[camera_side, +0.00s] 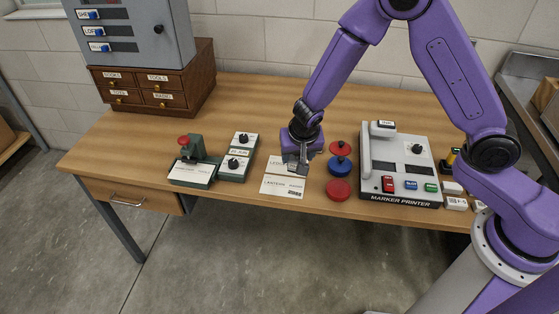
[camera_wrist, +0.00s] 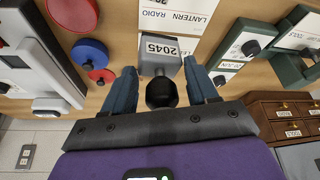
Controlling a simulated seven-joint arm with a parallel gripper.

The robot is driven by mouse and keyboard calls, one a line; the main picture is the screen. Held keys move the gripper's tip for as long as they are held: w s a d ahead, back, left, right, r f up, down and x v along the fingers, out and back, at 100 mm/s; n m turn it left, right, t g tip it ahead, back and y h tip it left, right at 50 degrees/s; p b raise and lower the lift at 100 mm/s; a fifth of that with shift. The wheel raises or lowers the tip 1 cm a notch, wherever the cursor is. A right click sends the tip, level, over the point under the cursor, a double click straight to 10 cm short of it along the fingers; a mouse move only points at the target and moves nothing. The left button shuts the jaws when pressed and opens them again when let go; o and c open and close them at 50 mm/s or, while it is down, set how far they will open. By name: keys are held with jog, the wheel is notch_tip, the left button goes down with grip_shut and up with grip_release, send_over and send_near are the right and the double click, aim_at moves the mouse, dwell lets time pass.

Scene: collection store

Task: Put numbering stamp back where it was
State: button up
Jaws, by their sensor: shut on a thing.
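The numbering stamp (camera_wrist: 160,48) has a grey body, a white "2045" label and a round black knob (camera_wrist: 161,92). My gripper (camera_wrist: 160,90) has a finger on either side of it, shut on it at the knob end. In the side view my gripper (camera_side: 298,160) points down over the white cards, with the stamp between its fingers and mostly hidden. A printed card (camera_side: 283,187) reading "LANTERN" lies just in front, and another card (camera_side: 290,163) is partly covered by my gripper. I cannot tell whether the stamp touches a card.
Red (camera_side: 339,190) and blue (camera_side: 340,168) round pads and a red disc (camera_side: 340,148) stand to the right, beside the marker printer (camera_side: 400,170). A drawer cabinet (camera_side: 160,95) stands back left. The table's front left is clear.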

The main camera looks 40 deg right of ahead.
jog(key=w+d+r+n, duration=0.1)
jog(key=w+d+r, duration=0.4)
jog(key=w+d, duration=0.1)
jog(key=shift+y, duration=0.3)
jog(key=w+f, duration=0.3)
jog(key=w, duration=0.1)
jog(key=w+a+f, duration=0.1)
jog(key=w+f, duration=0.2)
jog(key=w, duration=0.2)
jog(key=w+f, duration=0.4)
jog(key=shift+w+a, duration=0.2)
jog(key=shift+w, duration=0.15)
jog(key=shift+f, duration=1.45)
jog(key=shift+f, duration=0.15)
jog(key=o, duration=0.9)
